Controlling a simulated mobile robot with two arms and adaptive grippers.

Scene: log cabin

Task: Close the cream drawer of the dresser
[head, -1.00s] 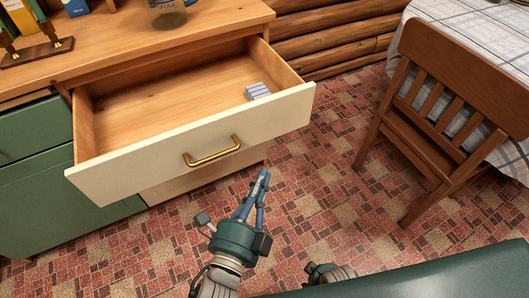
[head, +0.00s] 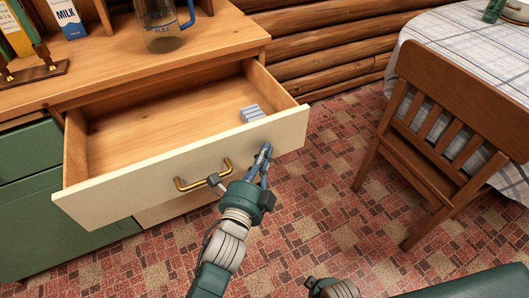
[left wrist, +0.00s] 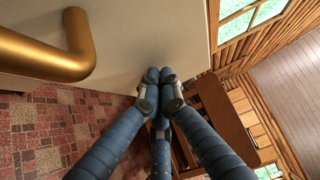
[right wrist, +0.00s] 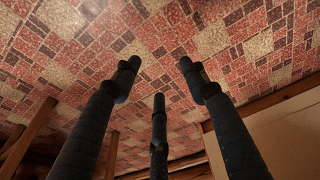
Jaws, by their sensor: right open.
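The cream drawer (head: 130,188) of the wooden dresser (head: 215,45) stands pulled out, with a brass handle (head: 190,186) on its front. A small grey-blue ribbed block (head: 252,113) lies inside near the right front corner. My left gripper (head: 263,157) is at the right half of the drawer front, right of the handle, fingers together and empty. In the left wrist view its fingertips (left wrist: 160,76) lie against or just before the cream panel (left wrist: 150,35); I cannot tell if they touch. The handle (left wrist: 75,50) is beside them. My right gripper (right wrist: 158,80) is open and empty above the floor.
A glass jug (head: 160,25) and a milk carton (head: 66,18) stand on the dresser top. Green cabinet doors (head: 35,225) are at the left. A wooden chair (head: 460,90) and a table with a checked cloth (head: 440,30) are at the right. Patterned floor between is clear.

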